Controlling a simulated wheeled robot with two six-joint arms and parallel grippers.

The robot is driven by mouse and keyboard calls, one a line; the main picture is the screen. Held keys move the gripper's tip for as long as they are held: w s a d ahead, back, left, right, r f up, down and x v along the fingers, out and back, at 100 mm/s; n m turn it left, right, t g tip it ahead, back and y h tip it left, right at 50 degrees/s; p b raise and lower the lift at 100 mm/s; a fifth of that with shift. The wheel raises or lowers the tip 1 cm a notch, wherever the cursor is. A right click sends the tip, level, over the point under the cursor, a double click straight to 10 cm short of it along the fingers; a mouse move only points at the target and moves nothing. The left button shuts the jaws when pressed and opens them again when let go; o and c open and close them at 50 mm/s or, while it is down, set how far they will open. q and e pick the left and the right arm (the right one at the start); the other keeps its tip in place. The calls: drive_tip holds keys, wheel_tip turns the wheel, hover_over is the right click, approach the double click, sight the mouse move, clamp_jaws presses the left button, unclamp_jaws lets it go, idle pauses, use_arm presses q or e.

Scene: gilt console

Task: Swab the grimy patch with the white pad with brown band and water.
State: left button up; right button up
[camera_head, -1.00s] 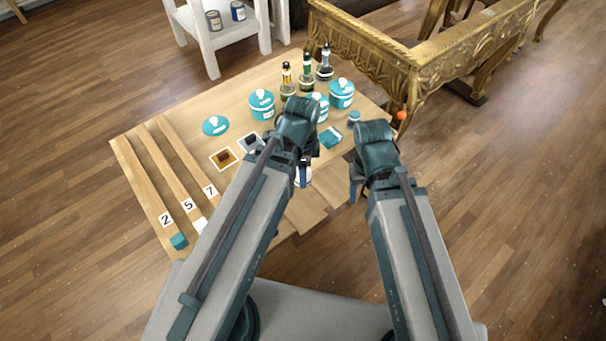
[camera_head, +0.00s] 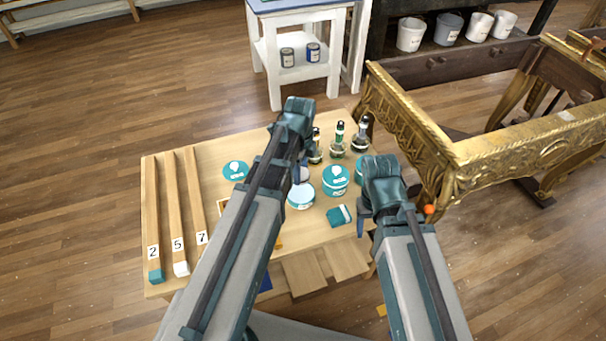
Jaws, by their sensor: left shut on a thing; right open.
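My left gripper (camera_head: 299,172) is shut over the table, seen from above and mostly hidden by its own wrist. A small pale part of what it holds shows; I take it for the white pad, but no brown band can be made out. Just below it in the picture stands a teal jar with a pale round top (camera_head: 300,196), seemingly open; contact cannot be told. A teal lid with a white drop mark (camera_head: 235,170) lies at left. My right gripper (camera_head: 362,222) is open and empty by the table's right edge. I cannot make out the grimy patch on the gilt console (camera_head: 500,150).
A lidded teal jar (camera_head: 335,181), dark-capped bottles (camera_head: 338,142) and a teal-and-white block (camera_head: 340,216) crowd the table's right half. Numbered wooden strips (camera_head: 174,215) lie at left. An orange ball (camera_head: 429,210) is at the console's near corner. A white stand (camera_head: 297,70) is behind.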

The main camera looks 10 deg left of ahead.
use_arm(q)
drive_tip(key=shift+f, duration=0.1)
wheel_tip(320, 180, down, 6)
drive_tip(key=b, duration=0.6)
drive_tip(key=shift+f+b, duration=0.4)
drive_tip(key=shift+b, duration=0.1)
idle(1.1)
drive_tip(key=shift+r, duration=0.1)
idle(0.5)
wheel_tip(320, 180, up, 7)
drive_tip(key=p, duration=0.7)
idle(1.3)
